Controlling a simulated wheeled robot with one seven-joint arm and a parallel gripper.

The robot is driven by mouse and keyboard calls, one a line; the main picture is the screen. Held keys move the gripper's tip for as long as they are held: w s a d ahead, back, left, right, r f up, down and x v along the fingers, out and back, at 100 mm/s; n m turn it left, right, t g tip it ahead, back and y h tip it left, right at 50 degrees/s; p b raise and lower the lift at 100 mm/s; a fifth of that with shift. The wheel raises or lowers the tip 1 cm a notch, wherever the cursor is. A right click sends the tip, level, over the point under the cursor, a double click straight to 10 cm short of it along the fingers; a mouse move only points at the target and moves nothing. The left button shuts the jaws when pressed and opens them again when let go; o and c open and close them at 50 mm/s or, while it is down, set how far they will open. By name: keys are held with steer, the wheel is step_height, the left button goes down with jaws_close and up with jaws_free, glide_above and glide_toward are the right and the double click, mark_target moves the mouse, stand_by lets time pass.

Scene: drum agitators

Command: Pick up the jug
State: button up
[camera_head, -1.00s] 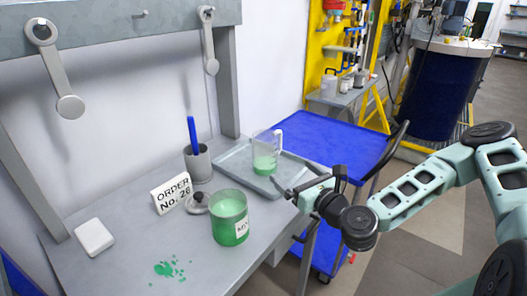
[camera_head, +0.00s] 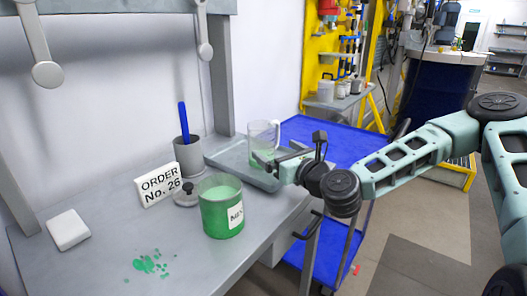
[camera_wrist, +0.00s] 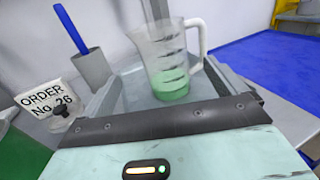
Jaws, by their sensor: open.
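The jug (camera_head: 264,137) is clear with a handle on its right and green liquid in its bottom. It stands upright on a grey tray (camera_head: 222,152) at the back right of the bench. In the wrist view the jug (camera_wrist: 168,58) stands just beyond and between my open fingers. My gripper (camera_head: 268,160) is open and low in front of the jug, hiding part of its base in the head view. In the wrist view my gripper (camera_wrist: 165,95) shows a finger on each side of the jug's lower part. I cannot tell whether either finger touches it.
A green container (camera_head: 222,212) stands at the front, with a dark-knobbed lid (camera_head: 186,194) beside it. An order sign (camera_head: 158,187) and a grey cup (camera_head: 188,155) holding a blue stick are left of the tray. Green spots (camera_head: 150,264) mark the bench. A blue cart (camera_head: 335,140) stands right.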

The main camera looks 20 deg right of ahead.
mark_target(261, 138)
steer(key=x, duration=0.3)
steer(key=p+x, duration=0.1)
steer(key=x, duration=0.5)
steer(key=shift+w+d, duration=0.15)
steer(key=shift+d, duration=0.1)
steer(key=c, duration=1.2)
